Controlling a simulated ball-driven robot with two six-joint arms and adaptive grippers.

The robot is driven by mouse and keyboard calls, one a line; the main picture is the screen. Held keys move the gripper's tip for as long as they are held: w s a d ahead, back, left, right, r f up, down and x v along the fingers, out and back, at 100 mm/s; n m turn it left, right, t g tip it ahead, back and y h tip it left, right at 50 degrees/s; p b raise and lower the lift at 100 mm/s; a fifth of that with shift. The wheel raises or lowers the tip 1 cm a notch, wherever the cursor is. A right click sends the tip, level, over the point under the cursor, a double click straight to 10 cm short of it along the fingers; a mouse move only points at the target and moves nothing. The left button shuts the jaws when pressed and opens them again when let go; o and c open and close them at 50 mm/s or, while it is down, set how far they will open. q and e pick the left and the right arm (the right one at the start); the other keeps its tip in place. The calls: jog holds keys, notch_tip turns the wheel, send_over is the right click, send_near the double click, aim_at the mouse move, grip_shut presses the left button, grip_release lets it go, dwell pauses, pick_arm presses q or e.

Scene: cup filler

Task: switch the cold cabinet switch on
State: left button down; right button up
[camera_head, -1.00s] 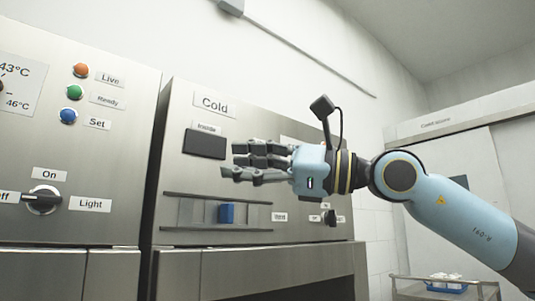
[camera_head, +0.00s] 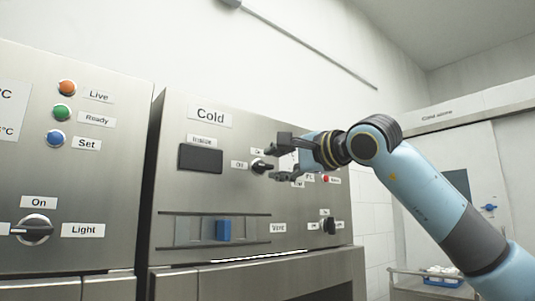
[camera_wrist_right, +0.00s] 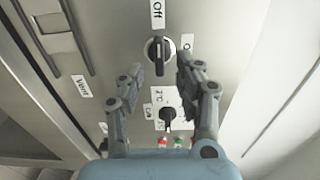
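The cold cabinet switch (camera_head: 262,166) is a dark rotary knob on the steel front under the "Cold" label (camera_head: 210,114). An "Off" label (camera_head: 239,165) is at its left. In the right wrist view the same knob (camera_wrist_right: 158,52) has its bar lined up with the "Off" label (camera_wrist_right: 157,12); a partly hidden label (camera_wrist_right: 187,42) is beside it. My right gripper (camera_head: 276,164) is open and empty in front of the panel, at the knob's right. In the wrist view its fingers (camera_wrist_right: 158,68) lie either side of the knob; I cannot tell whether they touch it. My left gripper is out of view.
A second knob (camera_wrist_right: 168,115) with red and green lights lies between my fingers' bases. The vent knob (camera_head: 328,226) and the blue slider (camera_head: 224,230) are lower on the front. A neighbouring cabinet with a "Light" knob (camera_head: 35,229) stands at left.

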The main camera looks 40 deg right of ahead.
aim_at(267, 166)
jog(key=shift+w+a+p, duration=0.2)
jog(key=shift+w+p, duration=0.45)
jog(key=shift+w, duration=1.25)
jog(key=shift+f, duration=0.1)
jog(key=shift+c, duration=0.3)
grip_shut()
